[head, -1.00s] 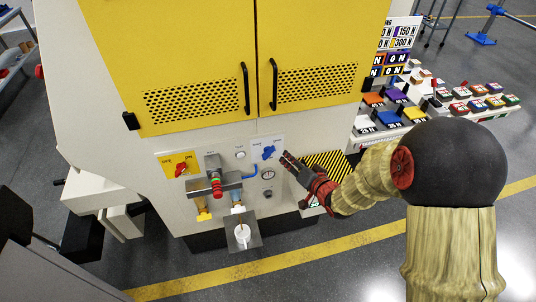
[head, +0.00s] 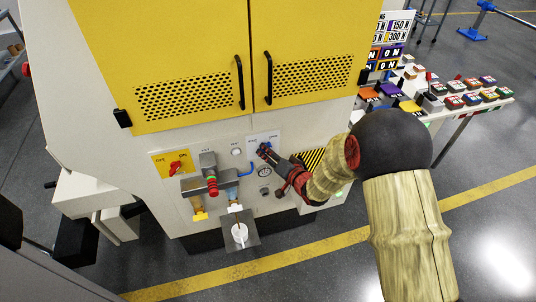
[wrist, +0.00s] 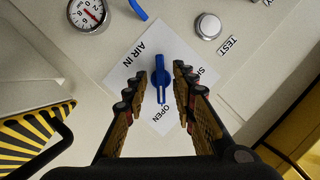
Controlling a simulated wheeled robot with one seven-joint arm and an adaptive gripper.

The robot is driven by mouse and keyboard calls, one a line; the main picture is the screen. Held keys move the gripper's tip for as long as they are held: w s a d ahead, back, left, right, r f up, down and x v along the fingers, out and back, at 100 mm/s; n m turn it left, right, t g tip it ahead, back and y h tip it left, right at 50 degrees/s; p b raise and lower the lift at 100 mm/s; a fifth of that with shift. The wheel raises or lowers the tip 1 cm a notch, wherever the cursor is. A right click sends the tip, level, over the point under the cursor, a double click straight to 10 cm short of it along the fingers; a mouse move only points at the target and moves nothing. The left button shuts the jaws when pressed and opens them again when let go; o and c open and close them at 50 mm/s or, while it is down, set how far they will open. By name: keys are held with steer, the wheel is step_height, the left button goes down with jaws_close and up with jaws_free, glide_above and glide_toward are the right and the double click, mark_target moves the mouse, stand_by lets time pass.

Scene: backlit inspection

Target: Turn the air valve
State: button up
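The air valve is a blue handle (wrist: 161,86) on a white square label (wrist: 143,62) reading "AIR IN" and "OPEN"; a third word is partly hidden by a finger. In the wrist view my gripper (wrist: 166,84) is open, with one finger on each side of the blue handle. The handle lies between the fingertips, with gaps visible on both sides. In the head view my gripper (head: 265,152) is at the valve on the panel's upper right and covers most of it.
A pressure gauge (wrist: 87,14) and a round "TEST" button (wrist: 207,26) flank the label. A red switch on a yellow plate (head: 171,163) is left on the panel. A yellow-black striped surface (wrist: 25,140) lies beside my gripper. A white cup (head: 239,232) stands below the panel.

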steer(key=c, duration=0.4)
jaws_close()
